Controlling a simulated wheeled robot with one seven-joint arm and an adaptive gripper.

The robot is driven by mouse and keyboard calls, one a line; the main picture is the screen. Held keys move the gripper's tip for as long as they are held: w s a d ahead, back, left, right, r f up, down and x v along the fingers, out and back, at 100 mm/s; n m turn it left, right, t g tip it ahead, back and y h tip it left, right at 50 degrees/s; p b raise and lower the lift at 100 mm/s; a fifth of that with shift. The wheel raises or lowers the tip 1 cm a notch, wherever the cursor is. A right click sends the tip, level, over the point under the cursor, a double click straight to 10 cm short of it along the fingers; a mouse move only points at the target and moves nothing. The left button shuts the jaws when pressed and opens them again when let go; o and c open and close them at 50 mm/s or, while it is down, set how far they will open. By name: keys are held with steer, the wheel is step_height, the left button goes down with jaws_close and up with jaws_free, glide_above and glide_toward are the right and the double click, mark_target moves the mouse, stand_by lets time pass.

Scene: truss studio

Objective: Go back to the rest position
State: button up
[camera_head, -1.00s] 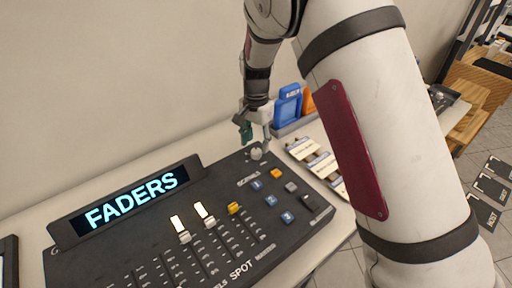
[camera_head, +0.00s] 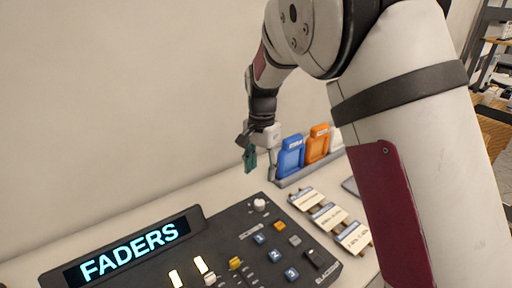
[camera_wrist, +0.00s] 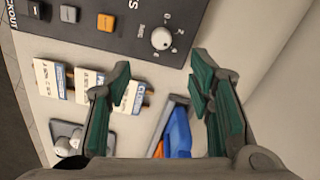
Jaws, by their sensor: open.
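My gripper (camera_head: 261,162) is open and empty, with green finger pads. In the head view it hangs above the back of the table, near the top right corner of the black fader console (camera_head: 215,235) and in front of the blue holder. In the wrist view the two fingers of my gripper (camera_wrist: 158,95) stand wide apart. Between and below them the table top and part of a blue piece show. The console's white knob (camera_wrist: 161,38) lies ahead of the fingers, apart from them.
The lit FADERS display (camera_head: 130,250) stands on the console. A blue holder (camera_head: 291,157) and an orange one (camera_head: 317,144) stand upright in a grey rack right of my gripper. Several label cards (camera_head: 330,217) lie right of the console. A plain wall rises behind the table.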

steer(key=s+d+r+n+t+y, duration=0.1)
steer(key=s+d+r+n, duration=0.1)
steer(key=s+d+r, duration=0.4)
steer(key=s+d+r+n+t, duration=0.1)
steer(key=s+d+r, duration=0.3)
steer(key=s+r, duration=0.4)
steer(key=s+d+n+t, duration=0.1)
steer(key=s+d+n, duration=0.1)
steer(key=s, duration=0.6)
steer(key=s+d+n+t+h, duration=0.1)
steer(key=s+d+n+t, duration=0.1)
steer(key=s, duration=0.7)
steer(key=shift+d+r+n, duration=0.3)
steer(key=shift+d+n, duration=0.2)
steer(key=shift+d, duration=0.3)
